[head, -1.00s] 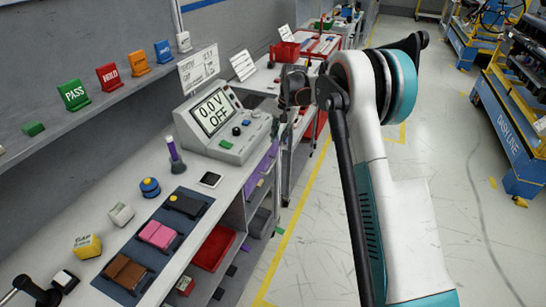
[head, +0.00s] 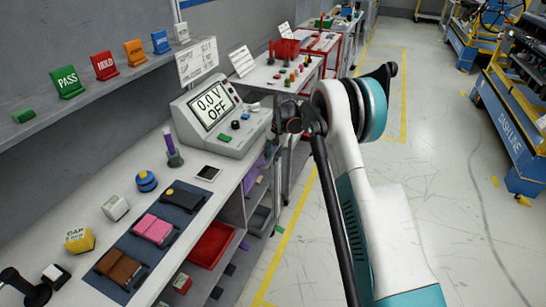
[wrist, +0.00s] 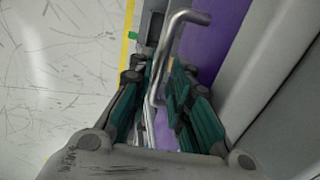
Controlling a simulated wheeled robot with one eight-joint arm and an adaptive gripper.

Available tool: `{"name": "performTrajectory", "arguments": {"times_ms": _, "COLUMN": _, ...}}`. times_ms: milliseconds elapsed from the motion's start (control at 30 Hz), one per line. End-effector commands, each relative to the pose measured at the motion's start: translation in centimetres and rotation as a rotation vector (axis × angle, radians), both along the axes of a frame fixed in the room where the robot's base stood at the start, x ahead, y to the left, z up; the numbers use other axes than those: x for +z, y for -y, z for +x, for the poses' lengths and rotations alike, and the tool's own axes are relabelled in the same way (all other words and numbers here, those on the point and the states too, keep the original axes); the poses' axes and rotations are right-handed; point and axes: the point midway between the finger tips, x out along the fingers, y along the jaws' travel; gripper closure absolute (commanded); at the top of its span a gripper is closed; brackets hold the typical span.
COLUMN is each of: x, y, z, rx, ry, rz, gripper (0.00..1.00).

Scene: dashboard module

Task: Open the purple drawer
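The purple drawer (wrist: 212,48) shows its front in the wrist view, with a bent metal bar handle (wrist: 164,58) standing out from it. My gripper (wrist: 160,80) has its teal-padded fingers apart, one on each side of the lower part of the handle. I cannot tell whether either finger touches the bar. In the head view the purple drawer (head: 254,174) is under the bench top, to the right below the grey meter. My gripper (head: 291,122) is in front of the bench edge there, and its fingers are mostly hidden by the arm.
The bench carries a grey meter (head: 216,115) reading 0.0 V OFF, a purple-handled tool (head: 171,150) and coloured blocks on a dark mat (head: 130,238). A red bin (head: 212,246) sits on a lower shelf. Open floor (head: 430,200) lies to the right.

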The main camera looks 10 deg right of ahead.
Motion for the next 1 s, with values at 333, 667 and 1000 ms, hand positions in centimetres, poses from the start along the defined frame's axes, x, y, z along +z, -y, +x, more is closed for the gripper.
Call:
{"name": "performTrajectory", "arguments": {"times_ms": 333, "x": 0.0, "y": 0.0, "z": 0.0, "rx": 0.0, "ry": 0.0, "rz": 0.0, "gripper": 1.0}}
{"name": "performTrajectory", "arguments": {"times_ms": 667, "x": 0.1, "y": 0.6, "z": -0.5, "rx": -0.001, "ry": 0.0, "rz": 0.0, "gripper": 1.0}}
{"name": "performTrajectory", "arguments": {"times_ms": 1000, "x": 0.1, "y": 5.8, "z": -4.2, "rx": -0.004, "ry": -0.001, "rz": 0.0, "gripper": 1.0}}
